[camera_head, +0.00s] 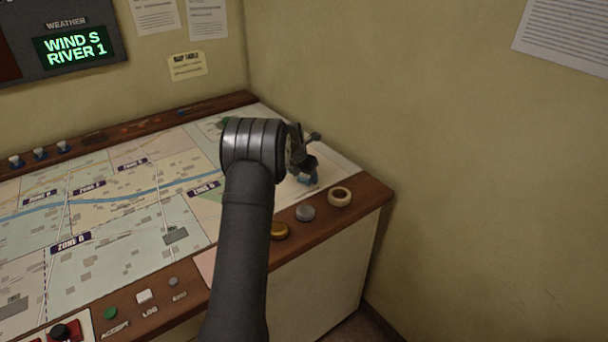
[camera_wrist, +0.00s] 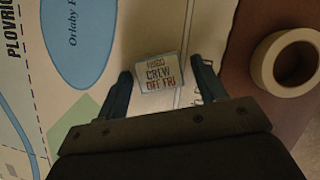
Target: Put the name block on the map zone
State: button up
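My gripper (camera_head: 308,181) is low over the pale right end of the map table, partly hidden behind my arm in the head view. In the wrist view my gripper (camera_wrist: 163,85) is open, with one finger on each side of a small pale piece (camera_wrist: 158,73) lettered "HUGO CREW OFF FRI". Narrow gaps show between the piece and the fingers. I cannot tell whether it is a block or a flat card. The map (camera_head: 120,240) has several zones with dark labels, among them one reading "ZONE D" (camera_head: 71,243).
A tape roll (camera_head: 340,196) sits on the wooden rim at right, also close to the gripper in the wrist view (camera_wrist: 288,62). A grey disc (camera_head: 305,212) and a yellow one (camera_head: 279,230) are near it. Buttons line the front rim. A wall stands close behind and right.

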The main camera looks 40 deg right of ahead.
aim_at(304, 176)
jog(key=v, duration=1.2)
jog(key=shift+r, duration=0.2)
jog(key=shift+f, duration=0.1)
jog(key=x, duration=1.2)
jog(key=shift+f, duration=0.25)
notch_tip(304, 176, up, 3)
jog(key=shift+r, duration=0.75)
